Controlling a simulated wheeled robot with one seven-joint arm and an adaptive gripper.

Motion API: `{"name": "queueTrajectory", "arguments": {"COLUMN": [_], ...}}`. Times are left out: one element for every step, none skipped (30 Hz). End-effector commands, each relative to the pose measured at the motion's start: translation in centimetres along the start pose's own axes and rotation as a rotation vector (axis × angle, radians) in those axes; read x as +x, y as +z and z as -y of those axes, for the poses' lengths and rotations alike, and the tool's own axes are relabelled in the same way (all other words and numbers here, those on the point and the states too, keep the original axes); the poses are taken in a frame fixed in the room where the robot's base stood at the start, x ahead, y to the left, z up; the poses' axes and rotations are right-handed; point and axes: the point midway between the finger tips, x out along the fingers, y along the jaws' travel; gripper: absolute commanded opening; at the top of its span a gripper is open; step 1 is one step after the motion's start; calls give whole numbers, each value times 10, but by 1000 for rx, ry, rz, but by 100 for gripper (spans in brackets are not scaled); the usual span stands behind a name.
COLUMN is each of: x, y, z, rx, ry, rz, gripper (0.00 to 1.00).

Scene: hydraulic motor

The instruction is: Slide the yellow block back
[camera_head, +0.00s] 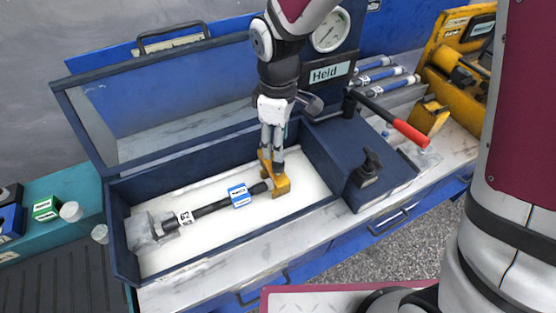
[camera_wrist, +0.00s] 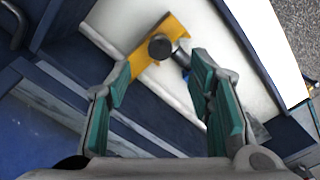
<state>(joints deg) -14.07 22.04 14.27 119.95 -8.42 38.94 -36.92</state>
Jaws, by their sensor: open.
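The yellow block (camera_head: 282,188) sits at the right end of a dark rod inside the open blue box. Its taller part stands behind my gripper's fingers in the head view. In the wrist view the yellow block (camera_wrist: 181,29) lies at the top, with a round dark knob (camera_wrist: 160,46) in front of it. My gripper (camera_head: 272,160) reaches down over the block from above. In the wrist view its two green-padded fingers (camera_wrist: 160,72) are apart, with nothing held between them. Whether a finger touches the block cannot be told.
The dark rod (camera_head: 212,207) with a blue label (camera_head: 239,195) lies along the white box floor to a grey block (camera_head: 146,231). The blue box wall (camera_head: 322,158) and a red-handled lever (camera_head: 408,132) stand to the right. White floor in front is clear.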

Motion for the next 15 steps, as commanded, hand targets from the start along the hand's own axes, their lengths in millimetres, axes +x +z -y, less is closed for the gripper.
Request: {"name": "queueTrajectory", "arguments": {"x": [11, 18, 25, 31, 37, 44, 50, 55, 62, 66, 70, 75, 78, 80, 83], "y": [1, 1, 0, 1, 1, 1, 1, 1, 1, 1, 1, 0, 0, 0, 0], "z": [2, 1, 1, 1, 1, 1, 1, 1, 1, 1, 1, 1, 1, 1, 0], "rx": [-2, -2, -2, -1, 0, 0, -1, -1, -2, -2, -1, -1, 0, 0, 1], "ry": [-4, -4, -3, -4, -4, -4, -4, -3, -3, -3, -2, -2, -2, -2, -1], "rz": [4, 4, 3, 4, 3, 4, 3, 4, 3, 3, 3, 2, 2, 2, 1], "gripper": [48, 48, 48, 48, 48, 48, 48, 48, 48, 48, 48, 48, 48, 48, 48]}}
